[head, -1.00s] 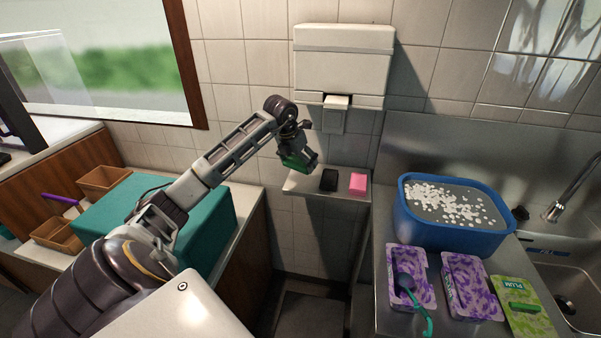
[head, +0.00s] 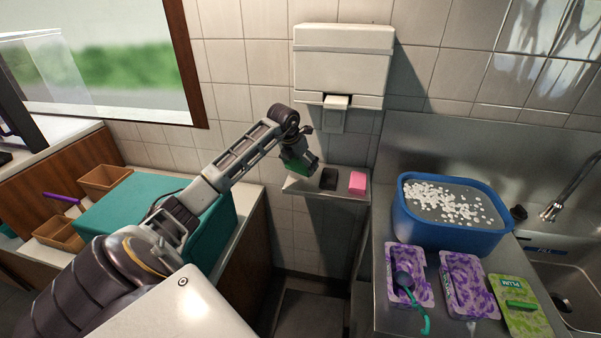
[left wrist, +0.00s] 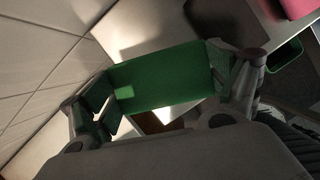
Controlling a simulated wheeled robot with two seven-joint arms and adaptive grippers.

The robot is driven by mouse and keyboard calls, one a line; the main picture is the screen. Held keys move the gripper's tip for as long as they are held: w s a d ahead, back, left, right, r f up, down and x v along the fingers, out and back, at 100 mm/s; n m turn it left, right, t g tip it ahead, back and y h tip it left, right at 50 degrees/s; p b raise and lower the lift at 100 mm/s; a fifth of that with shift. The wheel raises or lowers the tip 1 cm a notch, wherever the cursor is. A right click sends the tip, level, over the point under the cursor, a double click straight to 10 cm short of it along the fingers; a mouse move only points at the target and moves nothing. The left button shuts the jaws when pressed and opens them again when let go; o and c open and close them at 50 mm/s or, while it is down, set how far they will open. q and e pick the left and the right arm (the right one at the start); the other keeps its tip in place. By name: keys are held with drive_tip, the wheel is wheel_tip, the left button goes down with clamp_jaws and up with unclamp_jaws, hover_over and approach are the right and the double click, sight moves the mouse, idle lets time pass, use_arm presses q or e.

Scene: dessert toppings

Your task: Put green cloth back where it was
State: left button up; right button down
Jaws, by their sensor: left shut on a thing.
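The green cloth (head: 296,167) is a small folded block in my left gripper (head: 300,163), just above the left end of the small wall shelf (head: 325,188). In the left wrist view the cloth (left wrist: 165,78) spans between both fingers of the gripper (left wrist: 163,92), which is shut on it. The pale shelf surface shows behind it. I cannot tell whether the cloth touches the shelf. A black cloth (head: 329,179) and a pink cloth (head: 357,183) lie on the shelf to the right of the gripper. My right gripper is not in view.
A white dispenser (head: 342,62) hangs on the tiled wall above the shelf. A blue tub (head: 450,235) with white bits stands on the steel counter to the right, behind purple-patterned packs (head: 408,277). A teal box (head: 120,215) stands at the left.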

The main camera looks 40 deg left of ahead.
sight(300, 179)
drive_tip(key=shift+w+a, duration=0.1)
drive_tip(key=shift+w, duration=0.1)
use_arm(q)
drive_tip(key=shift+f, duration=0.2)
wheel_tip(300, 179, down, 3)
drive_tip(key=shift+r+p, duration=0.1)
drive_tip(key=shift+p, duration=0.2)
drive_tip(key=shift+w+f, duration=0.15)
drive_tip(key=shift+f, duration=0.1)
drive_tip(key=shift+a+f, duration=0.1)
drive_tip(key=shift+f, duration=0.05)
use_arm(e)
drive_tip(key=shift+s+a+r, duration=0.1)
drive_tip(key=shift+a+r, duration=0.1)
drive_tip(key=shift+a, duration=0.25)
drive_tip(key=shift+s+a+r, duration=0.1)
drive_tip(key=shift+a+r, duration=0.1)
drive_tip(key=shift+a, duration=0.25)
use_arm(q)
drive_tip(key=shift+f, duration=0.1)
drive_tip(key=o, duration=0.7)
drive_tip(key=shift+o, duration=0.6)
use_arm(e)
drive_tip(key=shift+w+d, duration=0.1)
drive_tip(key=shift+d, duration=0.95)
